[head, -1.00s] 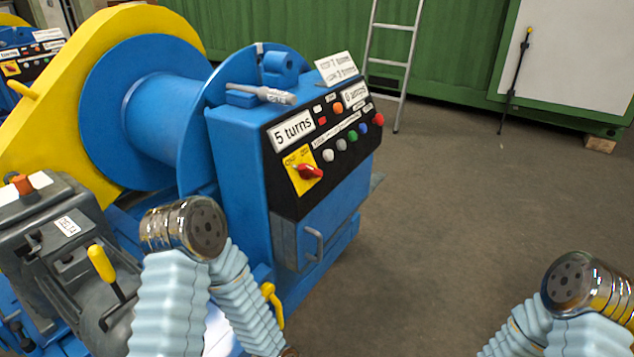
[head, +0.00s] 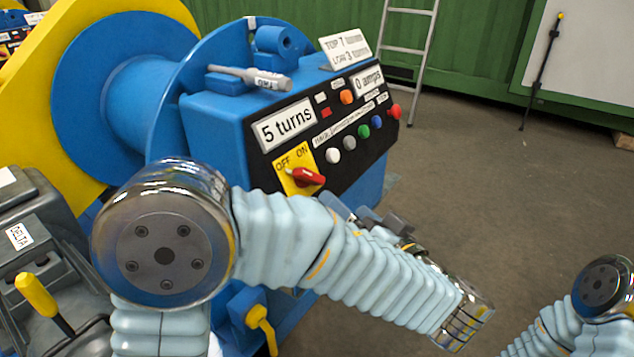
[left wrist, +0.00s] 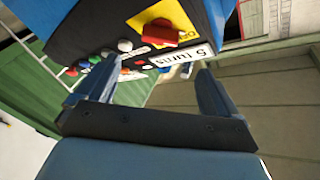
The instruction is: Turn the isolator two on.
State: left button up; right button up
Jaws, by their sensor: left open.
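A red rotary handle (head: 307,177) sits on a yellow plate (head: 284,180) marked OFF and ON, low on the left of the black panel on the blue winch housing. It lies nearly level; I cannot tell which mark it is set to. No "two" label is readable. The left wrist view shows the handle (left wrist: 160,33) beyond the fingers, with the plate (left wrist: 170,12) around it. My left gripper (left wrist: 155,88) is open and empty, apart from the handle. In the head view it (head: 378,222) is partly hidden behind my forearm. My right gripper is out of frame.
The panel also carries a "5 turns" display (head: 287,124), several coloured buttons and a "0 amps" display (head: 369,82). A grey tool (head: 250,77) lies on the housing. A grey console with a yellow lever (head: 36,294) stands at left. The floor at right is open, with a ladder (head: 408,45) behind.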

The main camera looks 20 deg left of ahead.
aim_at(314, 178)
pick_arm(q)
jog(key=p+x, duration=0.1)
jog(key=x, duration=1)
jog(key=shift+s+f, duration=0.1)
jog(key=shift+c, duration=0.3)
jog(key=c, duration=1)
